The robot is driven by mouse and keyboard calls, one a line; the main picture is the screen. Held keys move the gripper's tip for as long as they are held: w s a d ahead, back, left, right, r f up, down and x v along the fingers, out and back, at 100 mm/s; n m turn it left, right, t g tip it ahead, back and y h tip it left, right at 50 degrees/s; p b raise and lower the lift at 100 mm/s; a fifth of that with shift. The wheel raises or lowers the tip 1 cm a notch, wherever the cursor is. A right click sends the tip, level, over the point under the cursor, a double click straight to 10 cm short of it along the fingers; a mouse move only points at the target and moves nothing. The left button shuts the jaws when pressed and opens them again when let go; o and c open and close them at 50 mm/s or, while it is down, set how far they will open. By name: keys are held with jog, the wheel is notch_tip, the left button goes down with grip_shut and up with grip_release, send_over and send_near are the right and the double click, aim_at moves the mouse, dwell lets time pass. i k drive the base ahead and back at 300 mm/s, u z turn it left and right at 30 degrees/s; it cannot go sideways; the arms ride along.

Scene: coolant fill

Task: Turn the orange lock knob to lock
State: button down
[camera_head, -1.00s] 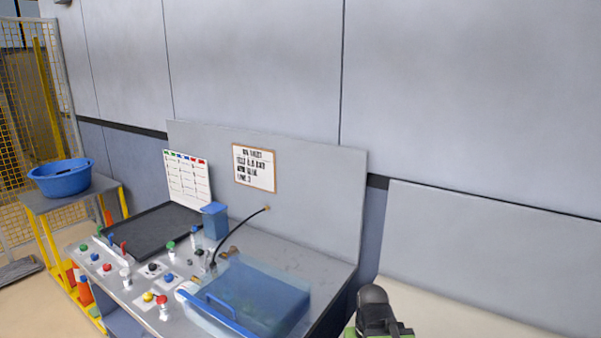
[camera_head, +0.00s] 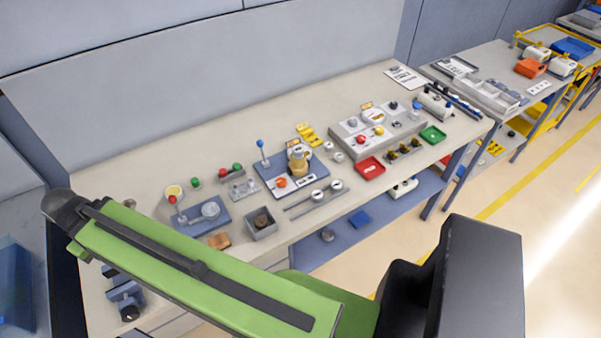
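A small orange knob (camera_head: 281,182), which looks like the lock knob, sits on a blue base plate (camera_head: 270,172) at the middle of the bench. A brass-coloured cylindrical part (camera_head: 298,162) stands beside it on the same plate, with a blue-topped lever (camera_head: 261,147) at the plate's back left. The knob is small in view and its turn angle cannot be read. My green arm crosses the lower left in front of the bench, well apart from the knob. My gripper is not visible; no fingertips show.
A blue fixture with a round grey part (camera_head: 210,210) and an open grey box (camera_head: 262,222) stand left of the knob plate. A grey control box (camera_head: 352,142) and a red tray (camera_head: 370,167) are to its right. Floor (camera_head: 515,225) is clear at the right.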

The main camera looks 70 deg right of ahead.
aim_at(280, 182)
jog(key=u, duration=0.3)
jog(key=k, duration=0.25)
jog(key=z, duration=2.65)
jog(key=i, duration=0.7)
jog(key=u, duration=0.7)
